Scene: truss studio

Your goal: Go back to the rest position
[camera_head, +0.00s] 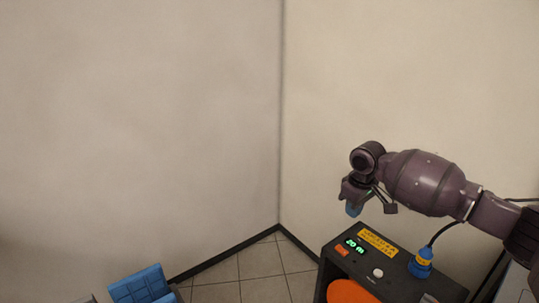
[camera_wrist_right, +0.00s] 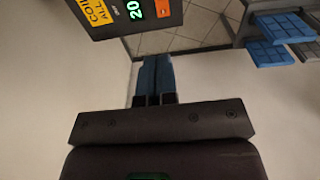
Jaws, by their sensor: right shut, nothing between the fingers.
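My right gripper (camera_head: 354,208) reaches in from the right in the head view and hangs in the air above the left part of a dark machine. In the right wrist view its blue fingertips (camera_wrist_right: 154,75) are together with nothing between them. The dark machine (camera_head: 398,275) has a green lit display, an orange button, a white button and a yellow label. Its labelled panel also shows in the right wrist view (camera_wrist_right: 120,33), beyond the fingertips and apart from them. My left gripper is not in view.
A blue plug (camera_head: 421,262) with a black cable sits on the machine's top. An orange round thing (camera_head: 350,291) shows at its front. Blue padded blocks (camera_head: 142,284) stand at the lower left. Pale walls (camera_head: 140,120) meet behind the tiled floor (camera_head: 262,261). The air left of the gripper is clear.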

